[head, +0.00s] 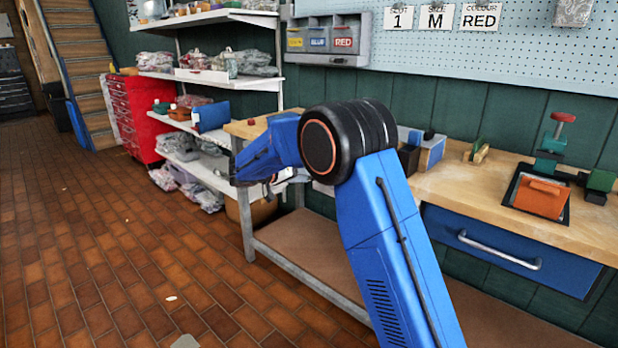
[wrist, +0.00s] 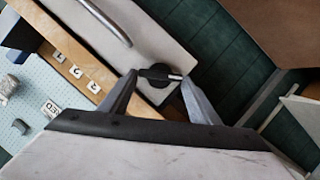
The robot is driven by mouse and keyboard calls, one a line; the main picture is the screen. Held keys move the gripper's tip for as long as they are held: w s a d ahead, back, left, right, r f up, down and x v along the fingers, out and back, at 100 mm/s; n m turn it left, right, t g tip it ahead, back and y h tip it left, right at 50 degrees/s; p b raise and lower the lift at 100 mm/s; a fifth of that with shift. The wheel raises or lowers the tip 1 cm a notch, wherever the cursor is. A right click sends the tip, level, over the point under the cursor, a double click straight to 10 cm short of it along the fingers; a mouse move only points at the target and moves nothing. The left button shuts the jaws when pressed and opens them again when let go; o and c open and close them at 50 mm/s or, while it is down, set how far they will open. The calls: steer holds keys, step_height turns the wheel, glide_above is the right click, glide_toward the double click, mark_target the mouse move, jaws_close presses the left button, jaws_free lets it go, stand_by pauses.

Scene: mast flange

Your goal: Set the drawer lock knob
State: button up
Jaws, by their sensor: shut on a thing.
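The drawer lock knob (wrist: 155,95) is a round black disc with a raised bar that has a pale mark, set in a light-coloured drawer front (wrist: 160,40). It shows at the centre of the wrist view. My gripper (wrist: 163,77) has one finger at each end of the bar and is shut on it. The bar lies nearly level across the wrist picture. A metal drawer handle (wrist: 108,22) is on the same front, to the upper left. In the head view my blue arm hides the knob.
Small labelled tiles (wrist: 76,72) lie along a wooden edge beside the drawer front. In the head view a workbench (head: 470,195) carries an orange block (head: 541,197) and a vice; a blue drawer (head: 510,250) is below. Shelves (head: 215,75) stand behind; the brick floor (head: 110,250) is mostly clear.

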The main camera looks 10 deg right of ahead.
steer(key=n+h, duration=0.1)
steer(key=n, duration=0.2)
steer(key=f+n+h, duration=0.1)
steer(key=n, duration=0.2)
steer(key=n+g+h, duration=0.1)
steer(key=n+h, duration=0.1)
steer(key=shift+w+a+f+n, duration=0.2)
steer(key=shift+w+a+n, duration=0.05)
steer(key=shift+w+n, duration=0.15)
stand_by(0.4)
steer(key=o, duration=1)
steer(key=shift+o, duration=0.2)
steer(key=shift+a, duration=0.1)
steer(key=v, duration=1.7)
steer(key=shift+a+f, duration=0.2)
steer(key=shift+f, duration=0.05)
steer(key=shift+w, duration=0.1)
